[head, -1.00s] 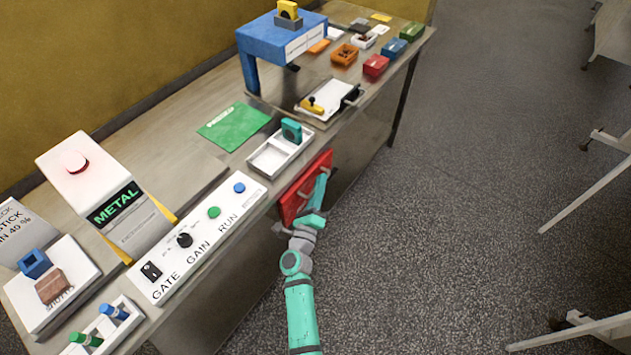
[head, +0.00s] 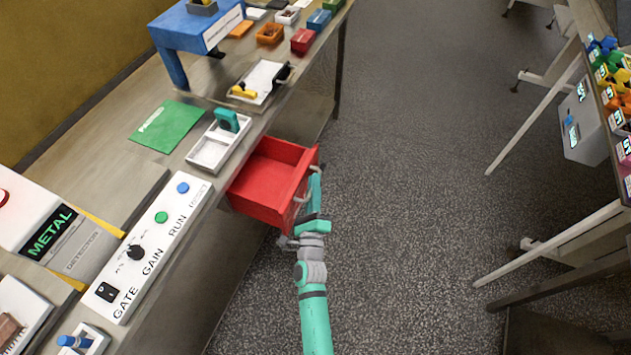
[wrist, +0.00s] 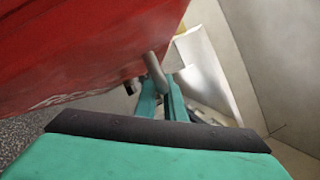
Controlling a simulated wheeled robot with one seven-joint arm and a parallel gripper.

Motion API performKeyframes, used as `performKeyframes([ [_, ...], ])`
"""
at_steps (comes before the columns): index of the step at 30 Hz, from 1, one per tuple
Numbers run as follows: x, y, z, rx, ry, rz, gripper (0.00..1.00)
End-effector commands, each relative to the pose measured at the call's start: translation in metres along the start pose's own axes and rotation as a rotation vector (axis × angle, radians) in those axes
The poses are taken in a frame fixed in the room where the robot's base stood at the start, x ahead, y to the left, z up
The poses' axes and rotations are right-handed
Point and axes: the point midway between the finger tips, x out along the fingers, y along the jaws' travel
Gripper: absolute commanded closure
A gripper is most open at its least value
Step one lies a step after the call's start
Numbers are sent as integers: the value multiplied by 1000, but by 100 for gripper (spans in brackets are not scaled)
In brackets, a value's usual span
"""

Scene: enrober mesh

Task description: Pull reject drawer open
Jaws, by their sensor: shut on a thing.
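The red reject drawer (head: 262,198) stands well out from under the bench in the head view, and the inside that shows looks empty. Grey handles show on its front. My gripper (head: 314,187) is at the drawer's front, by the handle (head: 316,169) at its far end. In the wrist view the red drawer front (wrist: 80,45) fills the upper left. There my gripper (wrist: 163,100) is shut on the grey handle (wrist: 156,72), with its teal fingers around the lower end. The exact contact is partly hidden.
The bench carries a control panel (head: 150,245), a white tray (head: 208,153) and a blue arch (head: 185,32) above and beside the drawer. Open grey floor (head: 410,150) lies to the right. A second table with coloured bins stands at the far right.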

Motion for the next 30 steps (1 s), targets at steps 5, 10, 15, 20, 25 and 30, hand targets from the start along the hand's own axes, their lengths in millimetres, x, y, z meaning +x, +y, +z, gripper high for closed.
performKeyframes([
  [5, -1, 0, 0, 2, -2, 2, 100],
  [10, 0, 0, 0, 2, -2, 1, 100],
  [15, 0, 0, 0, 1, -2, 1, 83],
  [20, 0, 0, 0, 1, -1, 1, 83],
  [25, -8, 0, -1, 0, -1, 2, 83],
  [30, -34, 1, -1, -1, -1, 4, 83],
])
